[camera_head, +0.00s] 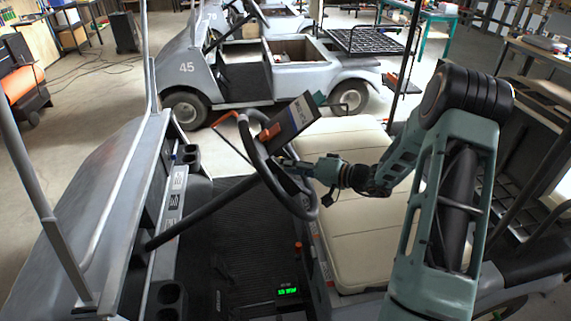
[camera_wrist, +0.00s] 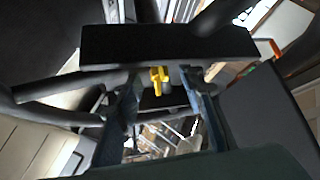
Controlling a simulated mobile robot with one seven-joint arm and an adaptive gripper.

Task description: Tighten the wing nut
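A yellow wing nut (camera_wrist: 159,82) shows in the wrist view below a wide dark plate (camera_wrist: 165,45), near the middle of the frame. I cannot make it out in the head view. My gripper (camera_wrist: 157,97) has its two fingers spread apart, one on each side of the wing nut in the picture. No contact shows, and the depth between them is hard to judge. In the head view my gripper (camera_head: 286,164) is at the steering wheel (camera_head: 302,206), partly hidden behind its rim.
A dark box-like panel with a lettered face (camera_head: 291,120) and an orange part (camera_head: 269,132) sit at the wheel. A cream seat (camera_head: 352,224) lies under my arm. A green-lit display (camera_head: 288,291) is low in front. Another grey cart (camera_head: 235,75) stands behind.

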